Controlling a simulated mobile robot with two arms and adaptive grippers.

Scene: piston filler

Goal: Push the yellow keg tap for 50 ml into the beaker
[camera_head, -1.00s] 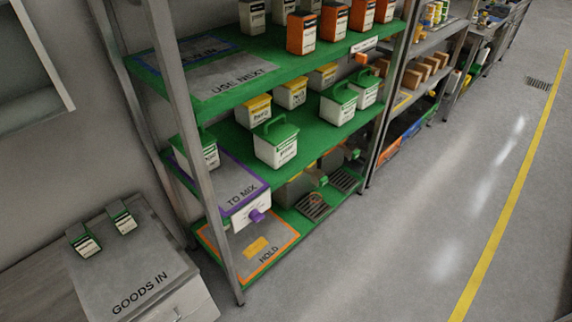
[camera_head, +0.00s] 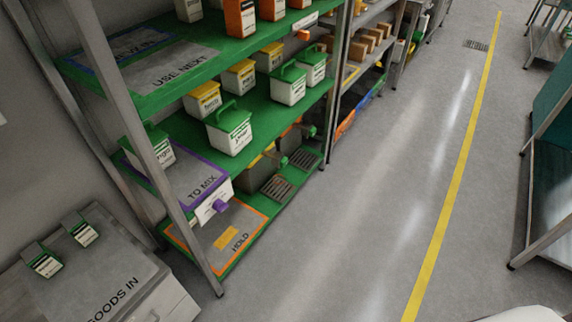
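On the lower shelf of the green rack stand dark kegs, partly hidden by the shelf above. One keg (camera_head: 262,167) looks yellowish, but is small and shaded. A green tap (camera_head: 282,162) sticks out at the front of the kegs, and another green tap (camera_head: 310,131) shows farther along. I cannot tell which tap belongs to the yellow keg. Dark drip grates (camera_head: 277,187) lie in front of them. I cannot make out a beaker. Neither of my grippers is in view.
A GOODS IN bench (camera_head: 85,265) stands at lower left. The grey floor (camera_head: 350,210) is clear up to the yellow line (camera_head: 452,190). A table stands at right.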

